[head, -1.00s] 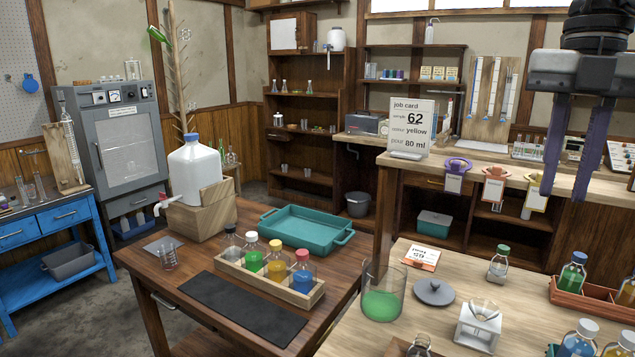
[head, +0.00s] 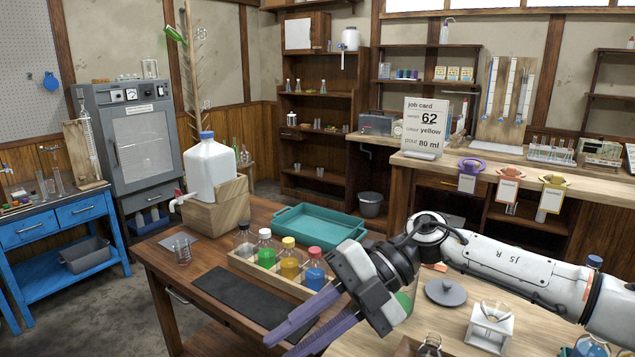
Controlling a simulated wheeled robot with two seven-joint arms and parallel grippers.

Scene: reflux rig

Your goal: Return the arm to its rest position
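My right arm comes in from the right across the front of the view. Its gripper (head: 282,345) points down and to the left, with its two purple fingers apart and nothing between them. The fingers show in front of the dark mat and the front edge of the brown table (head: 262,215). The gripper body hides part of the glass beaker of green liquid (head: 405,299) and the right end of the bottle rack. My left gripper is not in view.
A teal tray (head: 318,241) and a white jug (head: 210,170) stand farther back. A grey lid (head: 440,292) and a white stand (head: 489,328) lie below the forearm.

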